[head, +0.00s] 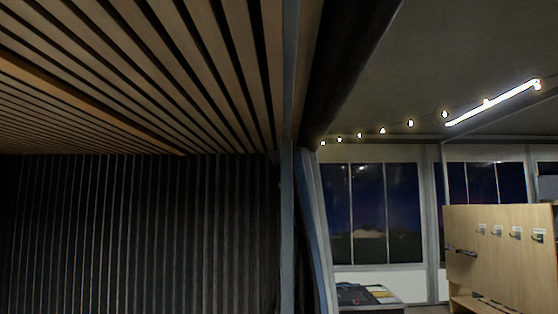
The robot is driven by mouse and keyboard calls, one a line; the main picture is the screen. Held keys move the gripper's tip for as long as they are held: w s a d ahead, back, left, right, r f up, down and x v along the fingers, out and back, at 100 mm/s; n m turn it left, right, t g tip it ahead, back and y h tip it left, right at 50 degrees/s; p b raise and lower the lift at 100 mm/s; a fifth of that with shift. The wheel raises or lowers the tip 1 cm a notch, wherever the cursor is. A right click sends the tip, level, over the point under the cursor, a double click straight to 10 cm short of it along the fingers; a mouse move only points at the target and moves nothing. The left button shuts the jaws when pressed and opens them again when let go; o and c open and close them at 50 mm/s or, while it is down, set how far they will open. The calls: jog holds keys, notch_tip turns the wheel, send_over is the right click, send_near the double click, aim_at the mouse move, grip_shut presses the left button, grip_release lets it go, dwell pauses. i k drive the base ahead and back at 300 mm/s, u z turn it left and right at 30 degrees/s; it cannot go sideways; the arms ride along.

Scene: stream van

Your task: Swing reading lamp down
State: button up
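No reading lamp can be made out for certain in the head view. A long lit light bar (495,103) hangs under the ceiling at the upper right, with a row of small glowing bulbs (383,130) running left from it. A thin dark fitting (460,251) sticks out from the left part of a wooden panel (515,265); I cannot tell what it is. My gripper is not in view.
A blue-grey post (287,220) stands mid-picture, beside a dark ribbed wall (130,235) under a slatted wood ceiling (150,70). Behind at right are dark windows (370,213) and a low table (368,296) with flat items. Several labelled hooks (498,231) line the wooden panel.

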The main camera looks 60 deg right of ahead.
aim_at(274, 156)
jog(key=u, duration=0.05)
jog(key=i, duration=1)
